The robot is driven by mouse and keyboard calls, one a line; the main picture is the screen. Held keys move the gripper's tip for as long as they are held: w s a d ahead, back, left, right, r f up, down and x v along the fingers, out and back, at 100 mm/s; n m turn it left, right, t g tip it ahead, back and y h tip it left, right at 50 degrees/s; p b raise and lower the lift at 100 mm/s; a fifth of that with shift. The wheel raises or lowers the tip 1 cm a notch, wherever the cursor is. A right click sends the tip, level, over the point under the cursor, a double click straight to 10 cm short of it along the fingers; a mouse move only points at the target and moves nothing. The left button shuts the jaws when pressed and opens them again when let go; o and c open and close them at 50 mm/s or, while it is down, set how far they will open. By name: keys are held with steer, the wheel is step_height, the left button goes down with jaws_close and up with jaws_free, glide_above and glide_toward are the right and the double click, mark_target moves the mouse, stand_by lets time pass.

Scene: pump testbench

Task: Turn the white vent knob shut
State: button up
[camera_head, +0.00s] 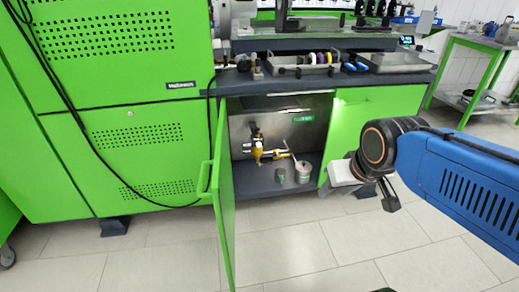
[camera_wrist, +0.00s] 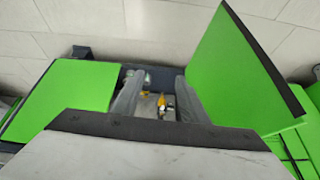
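Brass valve fittings with yellow parts (camera_head: 257,148) are mounted low inside the open cabinet under the bench. The white vent knob cannot be made out for certain among them. The yellow fitting also shows in the wrist view (camera_wrist: 161,101), between my fingers and beyond them, with small pale parts beside it. My gripper (camera_head: 340,172) is in front of the cabinet, to the right of the fittings and apart from them. In the wrist view its two grey fingers (camera_wrist: 162,80) stand well apart with nothing held between them.
The green cabinet door (camera_head: 224,195) stands open toward me, left of the opening. A light-grey cup (camera_head: 303,171) and a small dark container (camera_head: 280,176) stand on the cabinet floor. The bench top (camera_head: 240,84) overhangs above. Tiled floor (camera_head: 300,245) in front is clear.

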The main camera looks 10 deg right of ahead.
mark_target(259, 146)
steer(key=w+a+f+m+t, duration=0.15)
steer(key=w+f, duration=0.25)
steer(key=w, duration=0.8)
steer(key=w+a+f+m+t, duration=0.1)
steer(key=w+a+f+t, duration=0.15)
steer(key=w, duration=1.05)
steer(key=w+a+f+m+t, duration=0.15)
steer(key=w+f, duration=0.25)
steer(key=w, duration=0.8)
steer(key=w+a+f+m+t, duration=0.15)
steer(key=w+f+t, duration=0.3)
steer(key=f, duration=0.65)
steer(key=w+a+f+m+t, duration=0.1)
steer(key=w+f+m+t, duration=0.3)
steer(key=f, duration=0.6)
steer(key=shift+n+g, duration=0.65)
steer(key=shift+g, duration=0.05)
steer(key=w, duration=1.8)
steer(key=shift+d, duration=0.2)
steer(key=shift+s, duration=0.1)
steer(key=shift+c, duration=0.6)
jaws_close()
